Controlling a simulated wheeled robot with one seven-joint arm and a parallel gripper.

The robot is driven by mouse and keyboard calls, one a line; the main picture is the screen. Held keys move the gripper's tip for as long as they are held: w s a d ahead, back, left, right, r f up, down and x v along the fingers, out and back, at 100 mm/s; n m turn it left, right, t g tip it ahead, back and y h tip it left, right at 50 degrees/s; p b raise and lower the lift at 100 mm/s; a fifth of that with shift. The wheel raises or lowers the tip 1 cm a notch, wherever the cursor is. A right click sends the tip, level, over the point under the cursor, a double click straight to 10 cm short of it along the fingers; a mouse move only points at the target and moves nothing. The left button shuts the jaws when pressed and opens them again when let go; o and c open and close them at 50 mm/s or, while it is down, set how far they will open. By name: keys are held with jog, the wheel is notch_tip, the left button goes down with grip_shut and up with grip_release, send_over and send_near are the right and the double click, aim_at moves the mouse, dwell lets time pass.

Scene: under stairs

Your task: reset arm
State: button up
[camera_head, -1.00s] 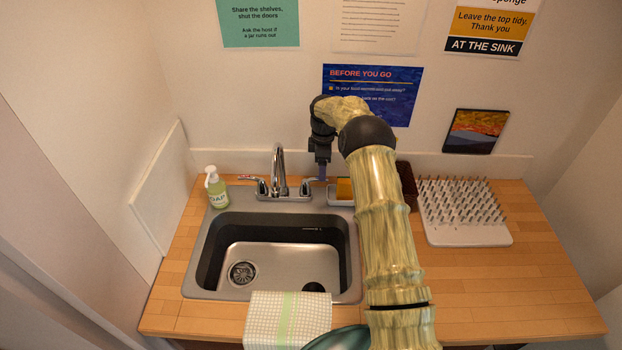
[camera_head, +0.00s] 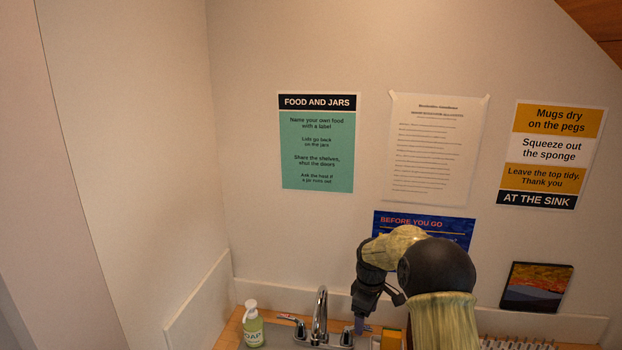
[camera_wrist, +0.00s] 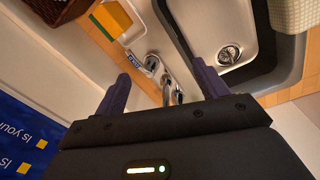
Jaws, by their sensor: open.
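My gripper (camera_head: 362,327) hangs at the end of my arm behind the sink, just right of the chrome faucet (camera_head: 320,316). In the wrist view my gripper (camera_wrist: 158,92) has its two dark fingers spread wide apart with nothing held between them. The faucet (camera_wrist: 168,82) shows beyond and between the fingers, and I cannot tell whether they touch it.
A soap bottle (camera_head: 253,326) stands left of the faucet. The sink basin (camera_wrist: 210,25) and a yellow-and-green sponge (camera_wrist: 110,20) in a white dish show in the wrist view. A small picture (camera_head: 537,288) leans at the right; posters cover the wall.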

jog(key=s+r+m+t+b, duration=0.1)
jog(key=s+r+m, duration=0.3)
jog(key=s+m, duration=0.7)
jog(key=s, duration=1.9)
jog(key=shift+d+r+m+t+b, duration=0.2)
jog(key=shift+m+t+b, duration=0.1)
jog(key=shift+t+b, duration=0.1)
